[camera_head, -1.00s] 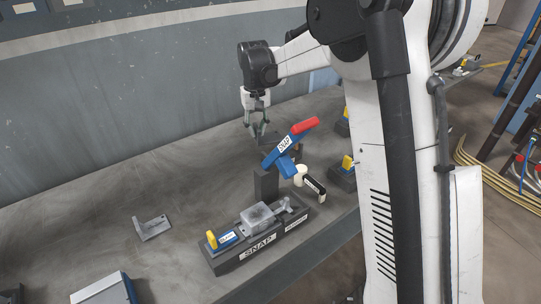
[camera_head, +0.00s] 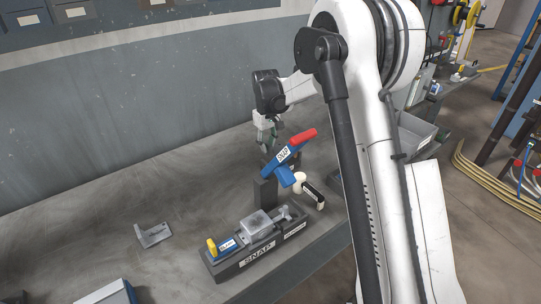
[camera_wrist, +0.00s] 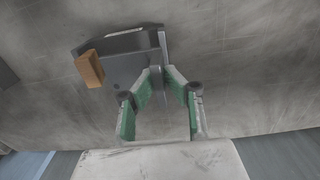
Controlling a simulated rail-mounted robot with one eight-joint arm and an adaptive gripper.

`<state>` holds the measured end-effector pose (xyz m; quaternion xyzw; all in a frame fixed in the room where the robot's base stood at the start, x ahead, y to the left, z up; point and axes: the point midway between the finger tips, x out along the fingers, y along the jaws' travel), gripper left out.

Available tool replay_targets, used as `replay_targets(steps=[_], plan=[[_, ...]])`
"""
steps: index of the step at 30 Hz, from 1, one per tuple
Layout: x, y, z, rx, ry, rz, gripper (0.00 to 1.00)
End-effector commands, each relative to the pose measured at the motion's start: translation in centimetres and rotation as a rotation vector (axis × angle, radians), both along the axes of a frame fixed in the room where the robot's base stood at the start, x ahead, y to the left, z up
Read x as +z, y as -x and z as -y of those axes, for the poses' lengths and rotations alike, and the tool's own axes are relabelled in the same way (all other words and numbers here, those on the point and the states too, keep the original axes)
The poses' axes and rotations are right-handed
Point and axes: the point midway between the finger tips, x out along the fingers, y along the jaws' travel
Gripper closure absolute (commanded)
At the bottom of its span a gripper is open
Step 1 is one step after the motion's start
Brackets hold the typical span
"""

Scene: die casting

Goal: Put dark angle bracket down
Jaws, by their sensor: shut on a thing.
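My gripper (camera_head: 267,141) is over the far part of the bench, behind the snap fixture's lever. In the wrist view its green-padded fingers (camera_wrist: 165,76) converge on the upright flange of the dark angle bracket (camera_wrist: 125,68). The bracket's flat plate extends to the left of the fingers. In the head view the bracket is mostly hidden behind the lever and the fingers. I cannot tell whether it touches the bench top. A lighter grey angle bracket (camera_head: 152,235) lies on the bench at the left.
The snap fixture (camera_head: 258,248) stands near the bench's front edge, with its blue lever and red handle (camera_head: 303,137) raised close to my gripper. A brown block (camera_wrist: 90,68) shows beside the bracket plate. A grey wall stands behind.

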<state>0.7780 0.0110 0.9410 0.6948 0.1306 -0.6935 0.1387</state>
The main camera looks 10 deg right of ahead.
Motion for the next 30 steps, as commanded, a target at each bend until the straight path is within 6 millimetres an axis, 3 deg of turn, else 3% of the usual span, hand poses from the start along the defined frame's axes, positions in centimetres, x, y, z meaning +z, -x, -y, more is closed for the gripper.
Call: replay_targets(steps=[8,17,30], plan=[[-1.2,0.0,1.2,0.001,0.000,0.000,1.00],[-4.5,0.1,1.2,0.000,0.000,0.000,1.00],[-5.2,0.1,1.2,0.000,0.000,0.000,1.00]])
